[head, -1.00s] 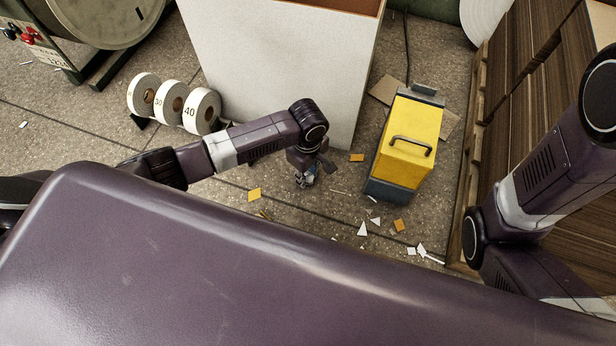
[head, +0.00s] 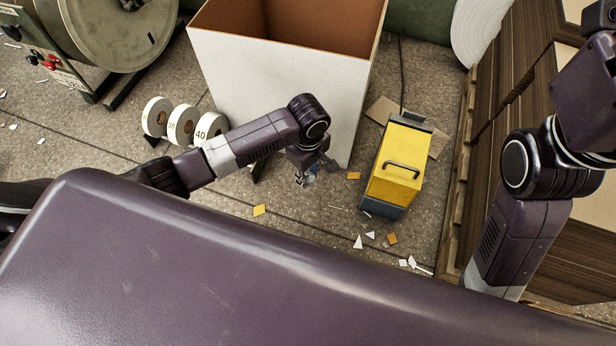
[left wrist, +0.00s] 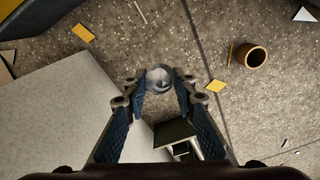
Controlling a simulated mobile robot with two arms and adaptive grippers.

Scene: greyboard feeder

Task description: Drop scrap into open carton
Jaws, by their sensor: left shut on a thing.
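The open carton (head: 275,95) is a large white box with a brown inside, standing upright behind my left gripper in the head view. Its open top shows at the upper edge. A pale wall, apparently the carton's, fills the lower left of the left wrist view (left wrist: 65,120). My left gripper (head: 306,178) hangs low in front of the carton, outside it. In the left wrist view its fingers (left wrist: 160,88) are shut on a small grey, round-ended piece (left wrist: 159,77), apparently the scrap. My right arm is at the right; its gripper is out of view.
A yellow bin (head: 398,165) with a black handle stands right of the carton. Paper scraps (head: 260,210) litter the floor. Numbered rolls (head: 182,127) stand left. A brown tube (left wrist: 252,57) lies on the floor. Wooden panelling (head: 505,80) bounds the right side.

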